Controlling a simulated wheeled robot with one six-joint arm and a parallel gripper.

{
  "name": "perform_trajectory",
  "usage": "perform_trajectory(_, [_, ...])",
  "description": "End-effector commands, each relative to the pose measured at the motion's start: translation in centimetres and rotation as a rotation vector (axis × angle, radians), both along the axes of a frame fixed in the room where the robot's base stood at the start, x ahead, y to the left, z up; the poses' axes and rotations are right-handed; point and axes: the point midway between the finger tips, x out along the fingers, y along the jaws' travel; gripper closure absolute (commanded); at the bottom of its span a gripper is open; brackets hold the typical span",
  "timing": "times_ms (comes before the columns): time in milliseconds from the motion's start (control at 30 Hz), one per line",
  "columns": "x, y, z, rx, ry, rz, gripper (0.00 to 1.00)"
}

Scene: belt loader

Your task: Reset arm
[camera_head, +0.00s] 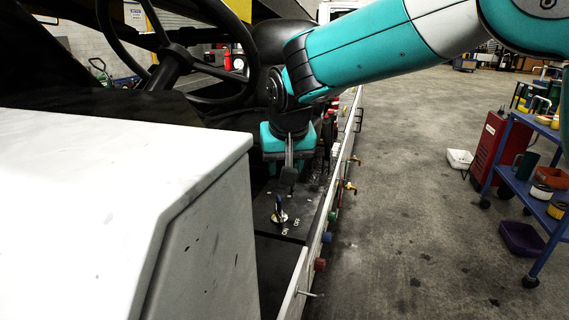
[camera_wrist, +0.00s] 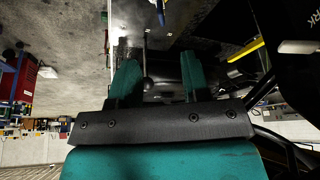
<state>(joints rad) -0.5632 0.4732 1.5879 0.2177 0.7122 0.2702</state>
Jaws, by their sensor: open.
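My teal arm reaches in from the upper right in the head view. My gripper (camera_head: 289,172) hangs low over the dark control panel (camera_head: 262,248) beside the steering wheel. In the wrist view my gripper (camera_wrist: 156,78) shows two teal fingers spread apart. A thin dark lever with a rounded end (camera_wrist: 147,84) appears between them, and I see no finger closed on it. A metal toggle switch (camera_head: 280,213) with ON and OFF labels stands on the panel nearer the camera, apart from the gripper. Part of the panel behind the gripper is hidden.
The steering wheel (camera_head: 168,50) is left of my arm. A white housing (camera_head: 110,165) fills the lower left. Coloured knobs (camera_head: 320,264) line the loader's side. A blue cart (camera_head: 525,185) with cans and a red cabinet (camera_head: 489,146) stand right. Open floor (camera_head: 415,200) lies between.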

Motion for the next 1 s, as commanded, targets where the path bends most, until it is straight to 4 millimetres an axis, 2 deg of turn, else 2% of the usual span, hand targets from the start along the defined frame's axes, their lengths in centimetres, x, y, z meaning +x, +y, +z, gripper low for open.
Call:
perform_trajectory(167, [-0.5, -0.5, 0.3, 0.002, 0.006, 0.01, 0.57])
perform_trajectory(267, [-2.8, -2.1, 1.2, 0.011, 0.036, 0.059, 0.57])
perform_trajectory(367, [-7.4, -4.7, 2.2, 0.032, 0.089, 0.151, 0.57])
perform_trajectory(500, [-16.1, -8.0, 2.7, 0.086, 0.171, 0.307, 0.57])
perform_trajectory(600, [-22.2, -9.5, 2.4, 0.131, 0.216, 0.406, 0.57])
perform_trajectory(700, [-27.0, -10.2, 1.9, 0.171, 0.246, 0.481, 0.57])
perform_trajectory(833, [-30.5, -10.5, 1.4, 0.203, 0.268, 0.536, 0.57])
perform_trajectory(1000, [-31.4, -10.6, 1.2, 0.212, 0.274, 0.554, 0.57])
